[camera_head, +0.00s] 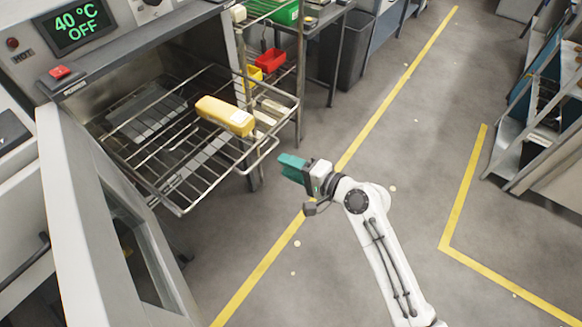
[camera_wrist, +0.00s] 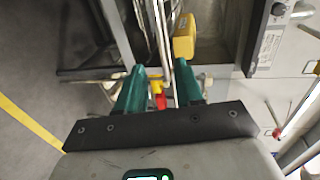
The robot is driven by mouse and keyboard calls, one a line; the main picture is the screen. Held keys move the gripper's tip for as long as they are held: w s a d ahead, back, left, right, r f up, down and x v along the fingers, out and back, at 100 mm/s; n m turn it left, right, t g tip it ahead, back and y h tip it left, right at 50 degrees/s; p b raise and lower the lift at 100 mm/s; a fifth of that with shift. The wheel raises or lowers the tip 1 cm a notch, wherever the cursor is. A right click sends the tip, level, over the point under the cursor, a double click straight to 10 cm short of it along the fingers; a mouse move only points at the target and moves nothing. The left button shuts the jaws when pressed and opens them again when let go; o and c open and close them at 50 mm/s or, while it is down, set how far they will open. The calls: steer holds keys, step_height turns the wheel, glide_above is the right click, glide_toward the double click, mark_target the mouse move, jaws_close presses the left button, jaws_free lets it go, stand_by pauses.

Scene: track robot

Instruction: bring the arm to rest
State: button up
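My gripper (camera_head: 292,167) has green fingers and hangs over the floor, just right of the pulled-out wire rack (camera_head: 180,183). In the wrist view my gripper (camera_wrist: 160,85) has its two fingers apart, with no object held between them. The arm reaches up from the bottom of the head view and bends left at the wrist. A yellow block-like object (camera_head: 225,115) lies on the rack, away from the fingers. It also shows beyond the fingers in the wrist view (camera_wrist: 184,38).
The oven (camera_head: 75,27) reads 40 °C OFF; its door (camera_head: 100,220) stands open at left. Red (camera_head: 271,61) and yellow (camera_head: 251,77) bins sit on a shelf behind the rack. A dark waste bin (camera_head: 346,50) stands behind. Floor right of the arm is clear up to the slanted shelving (camera_head: 535,140).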

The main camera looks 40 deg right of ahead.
steer(key=shift+s, duration=0.1)
stand_by(0.5)
steer(key=s+a+f+n+g, duration=0.3)
steer(key=s+f+n+g, duration=0.1)
steer(key=s+f+n, duration=0.15)
steer(key=s+d+n+g+h, duration=0.1)
steer(key=s+n+g, duration=0.1)
steer(key=s, duration=0.5)
steer(key=s+d+f+n+g+h, duration=0.1)
steer(key=s+n+g+h, duration=0.1)
steer(key=s, duration=0.5)
steer(key=s+d+f+n+g+h, duration=0.1)
steer(key=s+n+g, duration=0.3)
steer(key=s, duration=0.4)
steer(key=shift+d+g+h, duration=0.25)
steer(key=shift+g+h, duration=0.25)
steer(key=shift+g, duration=0.4)
